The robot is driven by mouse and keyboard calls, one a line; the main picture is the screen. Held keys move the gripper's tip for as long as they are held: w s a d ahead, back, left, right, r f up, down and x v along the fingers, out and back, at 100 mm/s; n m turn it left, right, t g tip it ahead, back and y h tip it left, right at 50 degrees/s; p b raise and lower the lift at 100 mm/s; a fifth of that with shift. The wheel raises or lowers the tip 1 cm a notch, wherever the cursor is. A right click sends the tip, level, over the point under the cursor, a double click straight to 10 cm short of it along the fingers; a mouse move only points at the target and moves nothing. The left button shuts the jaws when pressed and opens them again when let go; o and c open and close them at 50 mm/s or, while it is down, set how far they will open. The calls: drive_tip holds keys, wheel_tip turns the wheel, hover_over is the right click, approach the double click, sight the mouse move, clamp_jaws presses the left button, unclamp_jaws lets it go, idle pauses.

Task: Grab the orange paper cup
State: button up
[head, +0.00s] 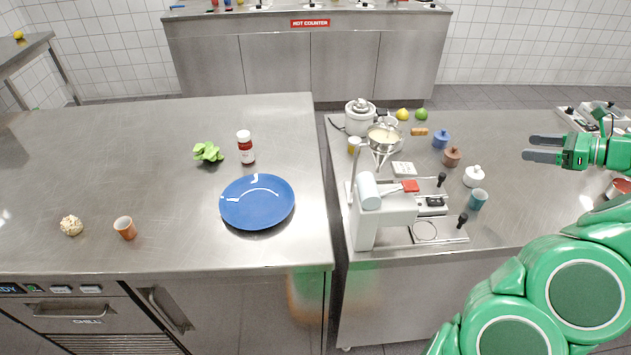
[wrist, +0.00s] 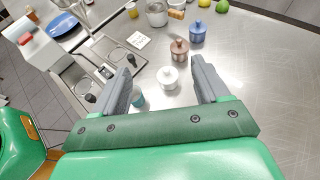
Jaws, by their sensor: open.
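The orange paper cup (head: 125,228) stands upright near the front edge of the left steel counter (head: 60,180) in the head view. It is small, with a pale inside. My gripper (head: 543,149) is at the far right of the head view, over the right counter, far from the cup. Its two grey fingers are apart with nothing held between them. In the wrist view my gripper (wrist: 162,82) is open above a white lidded pot (wrist: 168,77).
A narrow gap divides the counters. A grey-white machine (head: 385,215), a cooker (head: 360,117) and several small pots crowd the right counter.

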wheel_tip(320, 180, up, 8)
drive_tip(key=w+a+r+n+g+y, duration=0.1)
drive_tip(key=w+a+n, duration=0.1)
drive_tip(key=w+a, duration=0.75)
drive_tip(key=w+a+r+n+y, duration=0.15)
drive_tip(key=w+a, duration=0.45)
drive_tip(key=a, duration=0.7)
drive_tip(key=w+a+r+n+g+y, duration=0.1)
drive_tip(key=a, duration=1.7)
drive_tip(key=w+a+r+n+g+y, duration=0.1)
drive_tip(key=w+a+g, duration=0.1)
drive_tip(key=a, duration=1.6)
drive_tip(key=n+g, duration=0.2)
drive_tip(key=g, duration=0.2)
hover_over(132, 226)
drive_tip(key=d, duration=0.5)
wheel_tip(132, 226, down, 5)
drive_tip(key=shift+h, duration=0.25)
drive_tip(key=f, duration=2.1)
drive_tip(key=shift+s+d, duration=0.15)
drive_tip(key=shift+s, duration=0.15)
drive_tip(key=shift+x, duration=3.95)
